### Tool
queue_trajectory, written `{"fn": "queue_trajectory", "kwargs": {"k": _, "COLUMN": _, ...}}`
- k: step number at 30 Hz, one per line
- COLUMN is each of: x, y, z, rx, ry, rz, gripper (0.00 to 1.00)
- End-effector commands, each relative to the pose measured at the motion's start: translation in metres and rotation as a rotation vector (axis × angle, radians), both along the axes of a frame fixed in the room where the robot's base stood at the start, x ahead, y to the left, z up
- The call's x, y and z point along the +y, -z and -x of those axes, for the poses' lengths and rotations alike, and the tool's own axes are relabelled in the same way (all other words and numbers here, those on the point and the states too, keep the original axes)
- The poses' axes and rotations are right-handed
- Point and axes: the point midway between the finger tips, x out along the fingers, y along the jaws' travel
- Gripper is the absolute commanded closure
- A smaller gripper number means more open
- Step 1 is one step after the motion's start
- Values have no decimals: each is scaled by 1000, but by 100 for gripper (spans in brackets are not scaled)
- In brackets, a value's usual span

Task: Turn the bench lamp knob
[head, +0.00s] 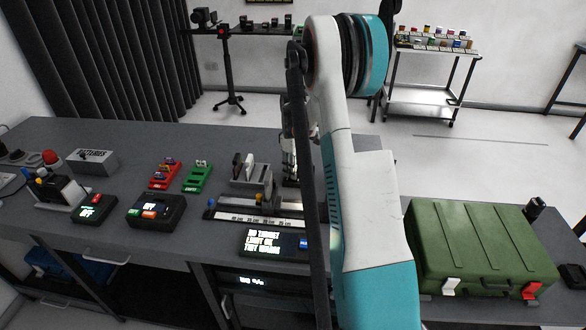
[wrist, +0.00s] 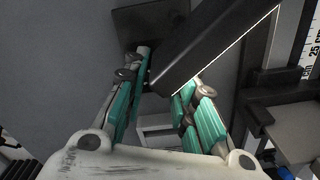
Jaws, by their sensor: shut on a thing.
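In the wrist view a dark bar with a bright lit edge, which looks like the bench lamp (wrist: 215,45), runs from upper right down to my fingers. A dark square plate (wrist: 150,22) lies behind its lower end. My gripper (wrist: 168,75) has its teal fingers on either side of that end and is shut on a part there. The knob itself is hidden by the bar and fingertips, so its turn cannot be read. In the head view my arm covers most of the lamp and gripper.
In the head view the grey bench (head: 120,140) holds small display boxes (head: 155,210), red and green racks (head: 198,177) and a ruler-marked rail (head: 255,217) left of my arm. A green case (head: 480,240) stands at right. A trolley (head: 430,100) stands behind.

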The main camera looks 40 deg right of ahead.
Motion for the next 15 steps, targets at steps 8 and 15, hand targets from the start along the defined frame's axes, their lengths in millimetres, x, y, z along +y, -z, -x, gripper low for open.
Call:
{"fn": "queue_trajectory", "kwargs": {"k": 8, "x": -1, "y": 1, "z": 2, "rx": 4, "ry": 2, "rz": 1, "gripper": 99}}
{"fn": "queue_trajectory", "kwargs": {"k": 15, "x": -1, "y": 1, "z": 2, "rx": 4, "ry": 2, "rz": 0, "gripper": 61}}
